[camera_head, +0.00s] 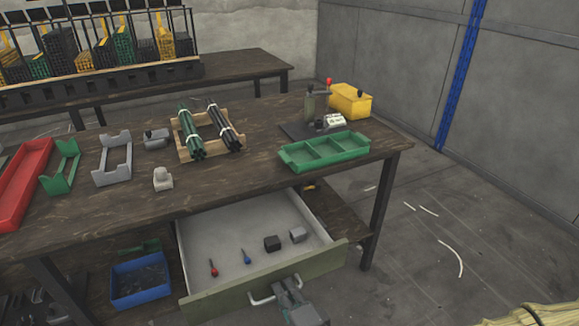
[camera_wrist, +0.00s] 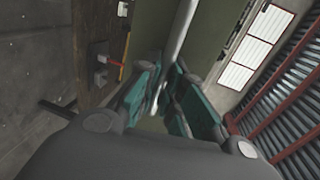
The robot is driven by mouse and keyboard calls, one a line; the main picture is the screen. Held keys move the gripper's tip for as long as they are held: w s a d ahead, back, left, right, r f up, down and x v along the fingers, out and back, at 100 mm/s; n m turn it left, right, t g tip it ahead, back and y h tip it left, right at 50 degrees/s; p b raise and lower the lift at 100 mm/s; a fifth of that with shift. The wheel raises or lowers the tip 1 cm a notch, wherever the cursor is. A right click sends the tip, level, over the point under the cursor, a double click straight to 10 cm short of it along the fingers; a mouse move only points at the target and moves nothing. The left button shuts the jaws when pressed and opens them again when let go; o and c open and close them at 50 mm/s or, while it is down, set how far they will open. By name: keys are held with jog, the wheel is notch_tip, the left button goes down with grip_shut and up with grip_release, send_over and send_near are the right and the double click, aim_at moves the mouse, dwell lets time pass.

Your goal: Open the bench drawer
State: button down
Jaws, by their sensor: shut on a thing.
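The bench drawer (camera_head: 195,302) is pulled out from under the dark wooden bench (camera_head: 250,184). It has an olive-green front and a pale interior. Inside lie a red-handled tool (camera_head: 213,268), a blue-handled tool (camera_head: 247,257), a dark block (camera_head: 272,243) and a grey block (camera_head: 298,234). The drawer's metal bar handle (camera_head: 262,299) is on its front; it also shows in the wrist view (camera_wrist: 181,28). My gripper (camera_head: 287,288) is at the right part of the handle, and in the wrist view its teal fingers (camera_wrist: 163,95) are shut on the bar. The fingers hide part of the handle.
On the bench are a green tray (camera_head: 325,152), a yellow box (camera_head: 350,101), a wooden rack with bundled rods (camera_head: 210,148), grey and green brackets and a red tray (camera_head: 22,185). A blue bin (camera_head: 140,280) is beneath, left of the drawer.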

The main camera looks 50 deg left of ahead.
jog(key=c, duration=1.8)
grip_release()
jog(key=shift+v, duration=3.75)
